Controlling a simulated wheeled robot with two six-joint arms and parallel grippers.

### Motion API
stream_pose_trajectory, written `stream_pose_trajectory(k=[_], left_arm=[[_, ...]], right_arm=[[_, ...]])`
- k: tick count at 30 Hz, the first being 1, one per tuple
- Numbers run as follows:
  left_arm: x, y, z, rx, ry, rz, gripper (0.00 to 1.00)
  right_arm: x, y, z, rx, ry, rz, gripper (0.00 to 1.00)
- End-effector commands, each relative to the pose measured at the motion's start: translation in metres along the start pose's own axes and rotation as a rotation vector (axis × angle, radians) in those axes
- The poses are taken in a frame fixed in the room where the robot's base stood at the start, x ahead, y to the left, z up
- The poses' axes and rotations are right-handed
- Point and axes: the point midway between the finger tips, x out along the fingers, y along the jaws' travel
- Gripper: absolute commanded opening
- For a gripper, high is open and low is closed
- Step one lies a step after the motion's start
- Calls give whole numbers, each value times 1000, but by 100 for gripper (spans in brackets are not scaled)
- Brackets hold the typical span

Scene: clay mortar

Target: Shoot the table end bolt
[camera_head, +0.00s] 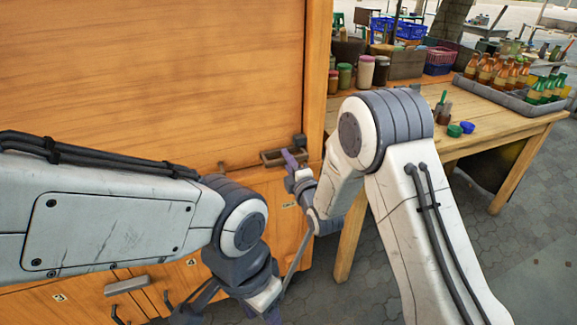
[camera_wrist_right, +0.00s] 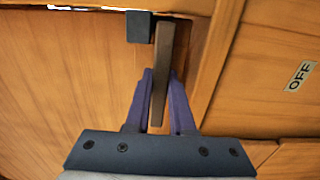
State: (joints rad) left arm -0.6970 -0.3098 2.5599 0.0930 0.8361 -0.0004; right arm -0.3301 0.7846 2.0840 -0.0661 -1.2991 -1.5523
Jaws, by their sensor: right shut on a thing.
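The table end bolt shows in the right wrist view as a grey-brown bar (camera_wrist_right: 170,50) beside a small dark block (camera_wrist_right: 138,27). In the head view the bolt (camera_head: 284,157) sits low on the wooden panel, near its right edge. My right gripper (camera_wrist_right: 160,78) has its purple fingers on either side of the bar and is shut on it. In the head view the right gripper (camera_head: 290,160) partly hides the bolt. My left gripper (camera_head: 232,306) is at the bottom, apart from the bolt; its fingertips are cut off or unclear.
A wooden table (camera_head: 470,125) stands at the right with jars (camera_head: 364,72), a grey bottle crate (camera_head: 512,98) and small coloured lids. Below the panel are drawers with a handle (camera_head: 126,284). An OFF label (camera_wrist_right: 300,75) is on the wood. Paved floor lies at lower right.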

Motion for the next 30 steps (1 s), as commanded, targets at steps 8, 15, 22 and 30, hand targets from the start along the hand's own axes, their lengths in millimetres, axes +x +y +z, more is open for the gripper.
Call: stream_pose_trajectory(k=[8, 15, 22, 30], left_arm=[[2, 0, 0, 0, 0, 0, 52], [2, 0, 0, 0, 0, 0, 52], [2, 0, 0, 0, 0, 0, 52], [5, 0, 0, 0, 0, 0, 52]], right_arm=[[-1, 0, 8, -1, -3, -3, 0], [-1, 0, 9, 0, -6, -2, 52], [0, 0, 6, -1, -1, -1, 52], [-26, -1, 6, -1, 0, -4, 52]])
